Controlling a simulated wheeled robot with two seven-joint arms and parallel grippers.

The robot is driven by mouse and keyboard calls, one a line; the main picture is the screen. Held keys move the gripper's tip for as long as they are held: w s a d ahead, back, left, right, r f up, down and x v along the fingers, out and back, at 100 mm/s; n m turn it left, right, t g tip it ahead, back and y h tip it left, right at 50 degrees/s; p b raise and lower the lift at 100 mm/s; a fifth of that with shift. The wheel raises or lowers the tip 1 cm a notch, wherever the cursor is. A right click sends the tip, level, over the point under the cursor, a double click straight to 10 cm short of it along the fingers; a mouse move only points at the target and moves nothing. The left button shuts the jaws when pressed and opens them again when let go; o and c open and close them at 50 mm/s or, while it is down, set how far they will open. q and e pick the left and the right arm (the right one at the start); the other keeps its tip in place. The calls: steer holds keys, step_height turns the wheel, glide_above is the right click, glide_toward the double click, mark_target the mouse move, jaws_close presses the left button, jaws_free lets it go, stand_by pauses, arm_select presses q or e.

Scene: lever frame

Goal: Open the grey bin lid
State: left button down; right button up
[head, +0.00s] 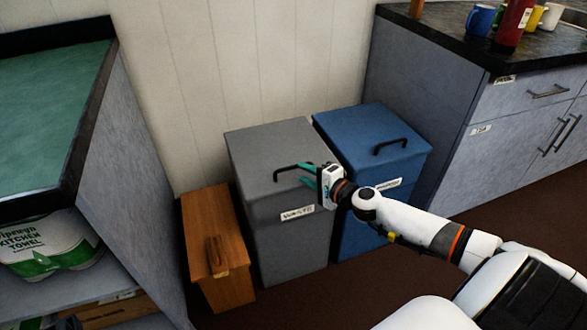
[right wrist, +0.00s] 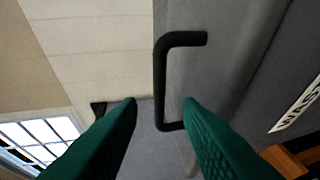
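The grey bin (head: 290,245) stands against the wall with its grey lid (head: 265,150) shut. A black bar handle (head: 284,171) sits on top of the lid, and it also shows large in the right wrist view (right wrist: 159,85). My right gripper (head: 304,176) is over the lid at the right end of the handle. Its green fingers (right wrist: 159,103) are apart, and the handle bar appears between their tips in the right wrist view. I cannot tell whether the fingers touch it. My left gripper is not in view.
A blue bin (head: 375,140) stands close on the right, and a wooden box (head: 215,250) on the left. A counter (head: 450,45) with mugs and a red bottle (head: 513,22) is at the right. A green-topped counter (head: 50,100) is at the left.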

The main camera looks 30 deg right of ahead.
mark_target(295, 168)
steer(key=shift+b+x, duration=0.3)
steer(key=shift+x, duration=2.6)
jaws_close()
